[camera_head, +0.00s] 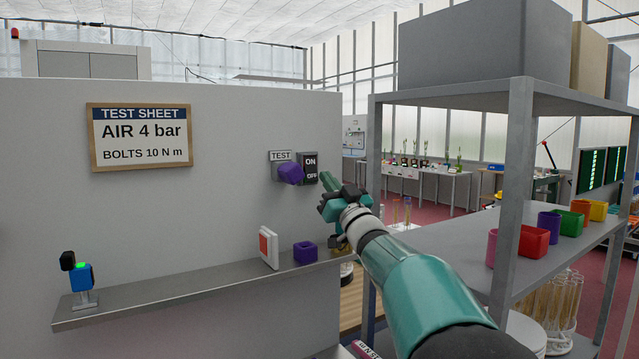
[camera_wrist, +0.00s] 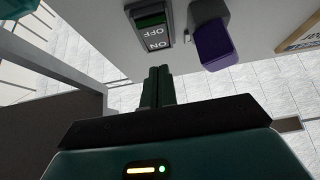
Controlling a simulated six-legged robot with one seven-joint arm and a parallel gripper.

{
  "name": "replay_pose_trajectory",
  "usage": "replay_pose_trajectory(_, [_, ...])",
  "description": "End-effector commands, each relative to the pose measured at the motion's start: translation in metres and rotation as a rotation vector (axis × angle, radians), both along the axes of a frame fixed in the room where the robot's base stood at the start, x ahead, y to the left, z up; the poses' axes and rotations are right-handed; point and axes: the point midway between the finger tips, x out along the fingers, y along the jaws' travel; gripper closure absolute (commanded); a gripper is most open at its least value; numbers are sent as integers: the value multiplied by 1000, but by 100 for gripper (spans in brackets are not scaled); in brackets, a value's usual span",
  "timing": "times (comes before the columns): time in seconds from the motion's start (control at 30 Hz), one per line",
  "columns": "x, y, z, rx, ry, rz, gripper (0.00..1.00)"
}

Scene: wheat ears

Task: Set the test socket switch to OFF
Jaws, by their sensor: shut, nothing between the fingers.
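The test socket switch (camera_head: 309,168) is a dark plate on the grey wall, marked ON at the top and OFF at the bottom. In the wrist view the switch (camera_wrist: 153,28) appears upside down, with a green part beside the lettering; I cannot tell its position for sure. The TEST socket (camera_head: 280,156) is just left of it and holds a purple plug (camera_head: 290,174), also in the wrist view (camera_wrist: 215,44). My gripper (camera_head: 328,181) is shut and empty, its fingertips (camera_wrist: 158,70) close to the switch. I cannot tell whether they touch it.
Below, a metal ledge (camera_head: 200,292) carries a blue device (camera_head: 82,278), a white-and-red block (camera_head: 268,247) and a purple cup (camera_head: 305,252). A grey shelf unit (camera_head: 517,150) with coloured bins stands to the right. A test sheet (camera_head: 140,137) hangs on the wall.

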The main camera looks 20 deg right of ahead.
Motion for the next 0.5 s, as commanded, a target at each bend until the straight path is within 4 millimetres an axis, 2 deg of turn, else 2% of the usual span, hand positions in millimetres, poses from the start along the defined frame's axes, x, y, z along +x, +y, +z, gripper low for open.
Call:
replay_pose_trajectory(0.1, [21,4,-3,1,2,1,100])
replay_pose_trajectory(0.2, [33,6,-5,0,2,0,100])
replay_pose_trajectory(0.5, [41,8,-7,0,1,0,100])
